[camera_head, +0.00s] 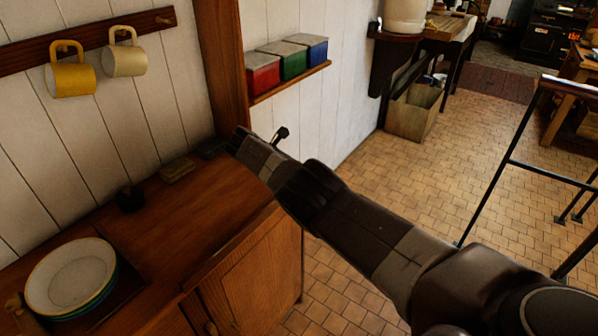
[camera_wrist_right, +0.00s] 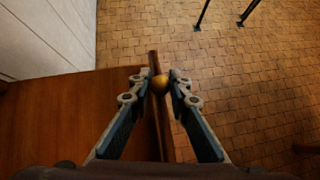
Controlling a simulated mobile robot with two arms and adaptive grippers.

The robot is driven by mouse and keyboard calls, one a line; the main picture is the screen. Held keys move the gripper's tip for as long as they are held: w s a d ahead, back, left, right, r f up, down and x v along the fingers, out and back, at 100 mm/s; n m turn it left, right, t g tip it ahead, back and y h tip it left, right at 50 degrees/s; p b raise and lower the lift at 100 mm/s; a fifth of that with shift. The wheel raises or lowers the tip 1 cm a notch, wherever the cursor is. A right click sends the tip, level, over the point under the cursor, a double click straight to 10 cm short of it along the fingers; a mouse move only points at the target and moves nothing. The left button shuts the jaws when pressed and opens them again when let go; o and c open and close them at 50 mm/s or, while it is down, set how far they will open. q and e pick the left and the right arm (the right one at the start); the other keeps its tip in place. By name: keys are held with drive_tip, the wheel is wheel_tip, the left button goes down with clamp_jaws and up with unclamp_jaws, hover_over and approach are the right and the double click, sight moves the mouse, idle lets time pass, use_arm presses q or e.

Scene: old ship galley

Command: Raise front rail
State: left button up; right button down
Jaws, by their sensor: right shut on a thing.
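The front rail (camera_wrist_right: 153,60) is a narrow dark wooden strip along the counter's front edge in the wrist view. A round brass knob (camera_wrist_right: 160,84) sits at the rail, between my right gripper's fingertips. My right gripper (camera_wrist_right: 161,83) is shut on this knob, with the fingers on either side of it. In the head view my right arm reaches in from the lower right over the counter's far end and hides the knob there. How high the rail stands is hard to tell. My left gripper is not in view.
The wooden counter (camera_head: 205,215) holds a stack of plates (camera_head: 70,275) at the near left and small dark items at the wall. Mugs (camera_head: 72,75) hang above. Coloured tins (camera_head: 294,58) stand on a wall shelf. Tiled floor (camera_head: 450,150) is open on the right, beside a black metal railing (camera_head: 550,168).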

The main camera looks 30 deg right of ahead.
drive_tip(key=c, duration=1.8)
unclamp_jaws()
drive_tip(key=shift+o, duration=0.2)
drive_tip(key=shift+a, duration=0.1)
drive_tip(key=v, duration=1.1)
drive_tip(key=shift+a+r, duration=0.25)
drive_tip(key=shift+a, duration=0.1)
